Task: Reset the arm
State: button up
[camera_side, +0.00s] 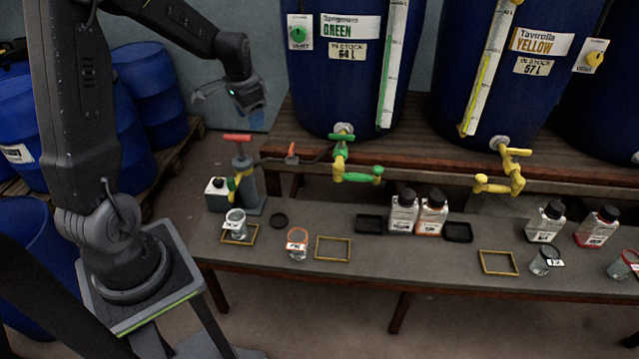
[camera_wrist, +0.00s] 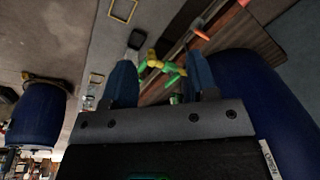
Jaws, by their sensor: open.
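My gripper (camera_side: 248,98) hangs in the air at the upper middle left of the side view, left of the green-labelled vat and above the bench. In the wrist view my gripper (camera_wrist: 160,82) shows two blue fingers spread apart with nothing between them. Beyond the fingers a green and yellow tap shows, well away from them. My gripper touches nothing that I can see.
Two large blue vats, green-labelled (camera_side: 335,90) and yellow-labelled (camera_side: 495,90), stand on a wooden shelf with a green tap (camera_side: 355,172) and a yellow tap (camera_side: 500,180). The grey bench (camera_side: 365,265) below holds beakers, bottles (camera_side: 403,212) and yellow frames (camera_side: 332,248). Blue drums (camera_side: 150,85) stand left.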

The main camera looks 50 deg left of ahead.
jog(key=s+d+r+t, duration=0.1)
jog(key=s+d+r, duration=0.2)
jog(key=d+r, duration=0.35)
jog(key=s+d+r+t, duration=0.15)
jog(key=d+r, duration=0.25)
jog(key=d, duration=0.5)
jog(key=s+d+r+t+h, duration=0.1)
jog(key=s+d, duration=0.8)
jog(key=s, duration=0.1)
jog(key=shift+s+r+t, duration=0.35)
jog(key=shift+r, duration=0.05)
dwell(1.0)
